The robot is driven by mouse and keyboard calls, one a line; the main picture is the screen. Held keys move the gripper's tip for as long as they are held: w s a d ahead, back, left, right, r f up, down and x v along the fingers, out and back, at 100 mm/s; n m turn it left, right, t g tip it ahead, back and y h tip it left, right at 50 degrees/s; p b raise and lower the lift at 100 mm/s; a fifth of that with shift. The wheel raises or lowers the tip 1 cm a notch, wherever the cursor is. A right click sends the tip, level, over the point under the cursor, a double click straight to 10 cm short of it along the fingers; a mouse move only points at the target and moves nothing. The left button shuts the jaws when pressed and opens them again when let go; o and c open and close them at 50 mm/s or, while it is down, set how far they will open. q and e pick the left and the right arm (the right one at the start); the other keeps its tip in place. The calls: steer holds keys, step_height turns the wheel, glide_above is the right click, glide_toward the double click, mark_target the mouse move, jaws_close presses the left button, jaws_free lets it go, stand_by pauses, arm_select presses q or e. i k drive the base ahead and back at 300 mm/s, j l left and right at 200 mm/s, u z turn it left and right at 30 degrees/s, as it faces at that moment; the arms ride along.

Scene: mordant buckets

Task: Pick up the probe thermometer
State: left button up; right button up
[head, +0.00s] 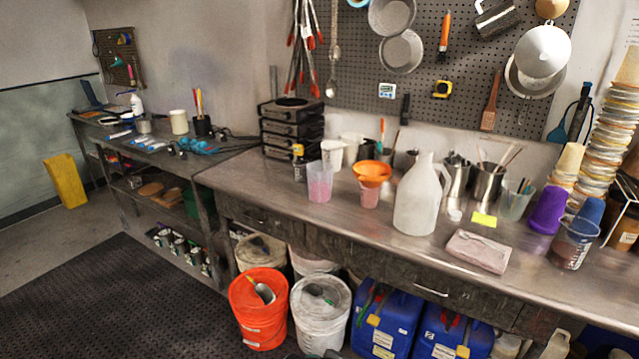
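I cannot pick out the probe thermometer for certain in the head view. A thin, pale, stick-like item (484,239) lies on a folded pinkish cloth (474,254) near the front edge of the metal workbench (345,222); it is too small to identify. A small white device with a blue face (387,90) hangs on the pegboard, and an orange, slim tool (445,32) hangs higher up to its right; I cannot tell what either is. Neither of my grippers is in view.
A white jug (418,198), an orange funnel (372,172), a purple cup (547,210) and a measuring beaker (570,246) stand on the bench around the cloth. Stacked cups (610,130) rise at the right. Orange (259,308) and white buckets (320,312) and blue canisters (388,322) crowd the floor below.

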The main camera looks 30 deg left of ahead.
mark_target(298, 149)
steer(key=i+j+z, duration=0.1)
steer(key=j, duration=0.25)
steer(key=i+j, duration=0.25)
steer(key=j, duration=0.15)
steer(key=i+j+z, duration=0.15)
steer(key=j, duration=0.2)
steer(key=i, duration=0.05)
